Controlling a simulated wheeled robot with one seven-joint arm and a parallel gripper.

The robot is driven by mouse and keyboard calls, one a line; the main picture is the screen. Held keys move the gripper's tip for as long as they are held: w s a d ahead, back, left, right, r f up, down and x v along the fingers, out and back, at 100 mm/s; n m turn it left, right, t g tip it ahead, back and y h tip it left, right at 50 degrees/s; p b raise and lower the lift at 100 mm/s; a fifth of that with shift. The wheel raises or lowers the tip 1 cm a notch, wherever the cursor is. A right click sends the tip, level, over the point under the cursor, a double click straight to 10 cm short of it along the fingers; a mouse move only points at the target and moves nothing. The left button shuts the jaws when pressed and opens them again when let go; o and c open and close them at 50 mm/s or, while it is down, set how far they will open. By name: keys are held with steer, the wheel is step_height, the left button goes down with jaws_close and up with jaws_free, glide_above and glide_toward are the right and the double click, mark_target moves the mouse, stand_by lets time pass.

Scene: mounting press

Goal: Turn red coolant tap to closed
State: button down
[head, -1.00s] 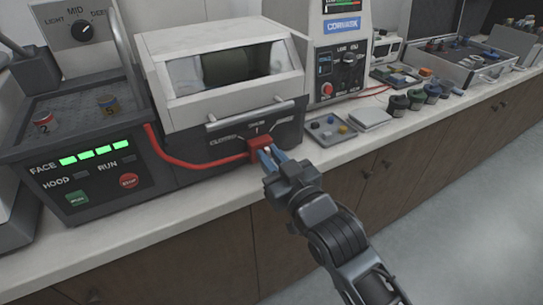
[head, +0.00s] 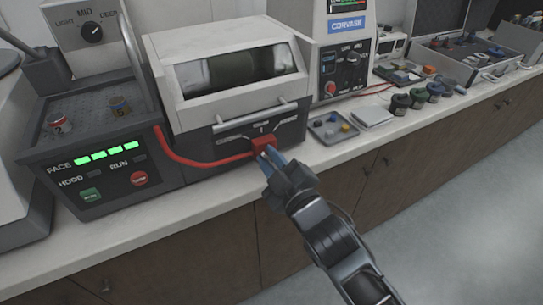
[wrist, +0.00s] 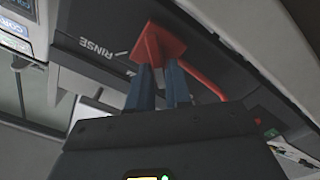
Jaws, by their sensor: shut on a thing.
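The red coolant tap (head: 263,144) is on the dark front panel of the white-hooded machine (head: 215,75), at the end of a red hose (head: 205,163). My gripper (head: 268,158) is shut on the tap from the front. In the wrist view, the two blue fingers of my gripper (wrist: 158,82) reach up to the red tap (wrist: 158,45), and the label RINSE (wrist: 97,47) shows beside it. Markings stand above the tap in the head view, too small to read surely. The fingers hide part of the tap.
A control box (head: 100,170) with a green and a red button stands left. Floor in front is clear.

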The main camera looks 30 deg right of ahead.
stand_by(0.3)
steer(key=c, duration=1.1)
jaws_free()
steer(key=shift+o, duration=0.2)
steer(key=s+b, duration=0.1)
steer(key=s, duration=0.6)
steer(key=shift+s, duration=0.4)
steer(key=shift+f, duration=0.1)
